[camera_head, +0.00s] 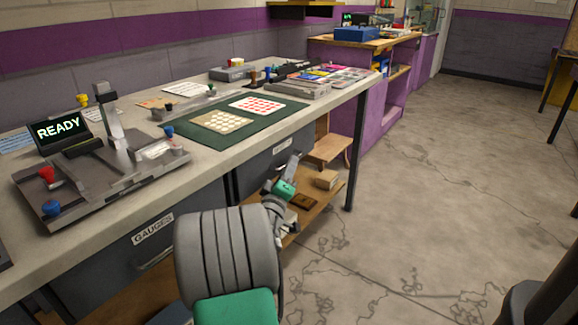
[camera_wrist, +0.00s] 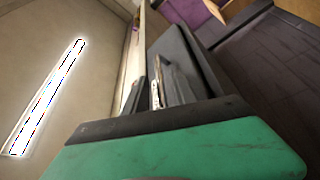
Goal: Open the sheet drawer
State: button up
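The drawer with a small white label (camera_head: 281,147), its lettering too small to read, is a dark grey front (camera_head: 255,170) under the worktop's right part. It looks closed. My gripper (camera_head: 294,160) is in front of it, partly hidden by my arm. In the wrist view my gripper's two dark fingers (camera_wrist: 158,90) stand apart and point at the dark drawer front (camera_wrist: 185,45). A pale metal bar (camera_wrist: 164,68), apparently the handle, shows between the fingers. Whether they touch it I cannot tell.
A second drawer labelled GAUGES (camera_head: 153,229) is to the left. The worktop (camera_head: 225,105) carries a READY display (camera_head: 58,130), a fixture and a green mat (camera_head: 262,122). A wooden lower shelf (camera_head: 310,215) holds small blocks.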

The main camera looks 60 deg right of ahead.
jog(key=shift+w+d+r, duration=0.1)
jog(key=shift+d+r, duration=0.05)
jog(key=shift+d, duration=0.55)
jog(key=shift+c, duration=0.5)
grip_shut()
dwell(0.4)
